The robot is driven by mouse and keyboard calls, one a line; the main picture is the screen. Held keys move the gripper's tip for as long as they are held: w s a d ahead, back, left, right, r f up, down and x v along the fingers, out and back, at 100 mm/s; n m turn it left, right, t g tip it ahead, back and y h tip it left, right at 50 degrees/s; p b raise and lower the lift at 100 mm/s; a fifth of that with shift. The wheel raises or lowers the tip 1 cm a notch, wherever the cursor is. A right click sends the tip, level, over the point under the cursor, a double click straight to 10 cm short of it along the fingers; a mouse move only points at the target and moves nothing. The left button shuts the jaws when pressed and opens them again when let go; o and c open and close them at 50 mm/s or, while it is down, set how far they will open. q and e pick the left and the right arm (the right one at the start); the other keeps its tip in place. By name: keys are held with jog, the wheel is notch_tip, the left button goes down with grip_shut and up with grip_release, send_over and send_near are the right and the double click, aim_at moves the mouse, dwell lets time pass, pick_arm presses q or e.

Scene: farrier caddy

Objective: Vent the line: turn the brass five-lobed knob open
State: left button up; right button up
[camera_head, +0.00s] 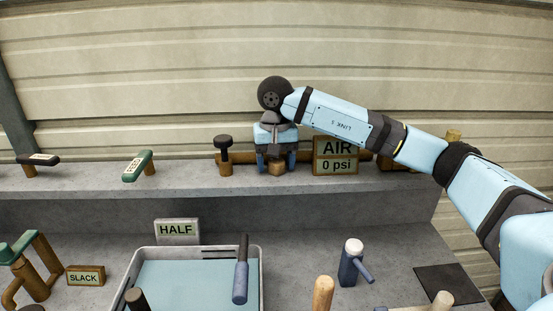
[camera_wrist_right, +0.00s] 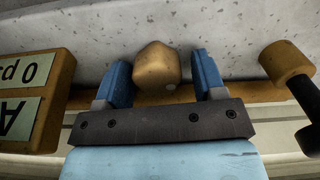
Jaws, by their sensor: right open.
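The brass knob (camera_head: 277,169) is on the upper grey ledge, left of the AIR 0 psi sign (camera_head: 336,155). In the right wrist view the knob (camera_wrist_right: 155,66) has a rounded, faceted outline; I cannot count its lobes. My right gripper (camera_head: 277,161) is pointed down over the knob. Its blue fingers are open, one on each side of the knob, and gaps show beside it in the right wrist view (camera_wrist_right: 162,80). The knob's far side is hidden. My left gripper is not in view.
A brass pipe (camera_head: 240,158) runs behind the knob, with a black-topped valve (camera_head: 223,152) close on the left. A green lever (camera_head: 137,165) stands farther left. Below are a tray (camera_head: 260,280), a HALF sign (camera_head: 177,231) and a blue tap (camera_head: 350,265). A corrugated wall stands behind.

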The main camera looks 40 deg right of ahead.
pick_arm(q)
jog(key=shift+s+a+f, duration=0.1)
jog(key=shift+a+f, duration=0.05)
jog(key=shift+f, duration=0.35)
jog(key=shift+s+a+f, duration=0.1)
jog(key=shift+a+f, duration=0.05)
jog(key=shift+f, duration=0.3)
pick_arm(e)
jog(key=shift+f, duration=0.1)
jog(key=shift+r+p, duration=0.95)
jog(key=shift+r, duration=0.6)
jog(key=shift+r+p, duration=0.55)
jog(key=shift+r, duration=0.45)
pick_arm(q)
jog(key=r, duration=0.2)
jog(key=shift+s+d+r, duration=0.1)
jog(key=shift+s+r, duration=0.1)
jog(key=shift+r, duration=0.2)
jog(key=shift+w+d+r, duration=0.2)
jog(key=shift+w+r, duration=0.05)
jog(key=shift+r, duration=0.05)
